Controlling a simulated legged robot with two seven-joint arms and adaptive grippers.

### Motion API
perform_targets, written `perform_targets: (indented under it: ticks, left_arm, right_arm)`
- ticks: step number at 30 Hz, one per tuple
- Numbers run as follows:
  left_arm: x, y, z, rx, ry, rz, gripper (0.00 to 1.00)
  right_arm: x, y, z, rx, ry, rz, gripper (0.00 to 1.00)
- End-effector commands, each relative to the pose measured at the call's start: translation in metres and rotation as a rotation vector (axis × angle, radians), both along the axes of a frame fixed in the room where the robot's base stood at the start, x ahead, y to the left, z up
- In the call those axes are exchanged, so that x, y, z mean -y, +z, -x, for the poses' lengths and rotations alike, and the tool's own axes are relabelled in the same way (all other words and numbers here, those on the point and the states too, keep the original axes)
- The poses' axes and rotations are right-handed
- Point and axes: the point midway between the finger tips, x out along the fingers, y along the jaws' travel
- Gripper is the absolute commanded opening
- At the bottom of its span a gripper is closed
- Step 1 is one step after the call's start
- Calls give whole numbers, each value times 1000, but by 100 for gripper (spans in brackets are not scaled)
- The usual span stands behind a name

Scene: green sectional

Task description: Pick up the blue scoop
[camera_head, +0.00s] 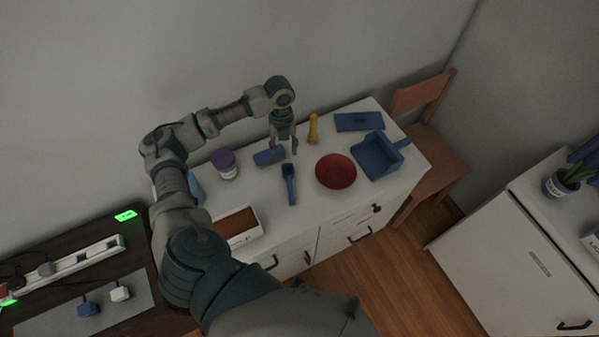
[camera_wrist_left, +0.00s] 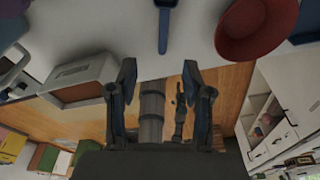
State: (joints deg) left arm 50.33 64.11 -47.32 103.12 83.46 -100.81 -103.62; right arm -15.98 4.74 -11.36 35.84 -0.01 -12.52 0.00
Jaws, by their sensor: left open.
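A small dark blue handled tool, which looks like the blue scoop (camera_head: 289,184), lies on the white cabinet top near its front edge. In the left wrist view its narrow blue part (camera_wrist_left: 164,25) shows at the top, beyond the fingertips. My left gripper (camera_head: 284,149) is above the cabinet top, behind the tool and apart from it, fingers pointing down. In the left wrist view the fingers (camera_wrist_left: 159,75) are spread with nothing between them. A larger blue dustpan-like tray (camera_head: 377,156) lies to the right. My right gripper is not in view.
A red bowl (camera_head: 336,171) is right of the tool. A flat blue item (camera_head: 269,157) lies close to the gripper. A yellow bottle (camera_head: 313,128), a blue slab (camera_head: 358,121), a purple-lidded jar (camera_head: 225,163) and an open box (camera_head: 236,226) share the cabinet top (camera_head: 265,202).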

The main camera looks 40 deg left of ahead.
Motion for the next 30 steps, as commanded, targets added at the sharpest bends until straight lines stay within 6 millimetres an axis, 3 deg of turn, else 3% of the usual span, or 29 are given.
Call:
perform_targets:
  ticks: [5,12,18,26,30]
  left_arm:
    - [0,-11,2,-3,-2,0,50]
    - [8,-65,7,-7,-4,-1,50]
    - [11,-106,10,-5,-4,0,50]
    - [13,-128,12,-3,-2,0,50]
    - [18,-149,10,-5,-2,1,50]
  right_arm:
    - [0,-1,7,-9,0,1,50]
    - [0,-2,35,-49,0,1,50]
    - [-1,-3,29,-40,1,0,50]
    - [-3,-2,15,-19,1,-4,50]
    - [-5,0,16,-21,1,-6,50]
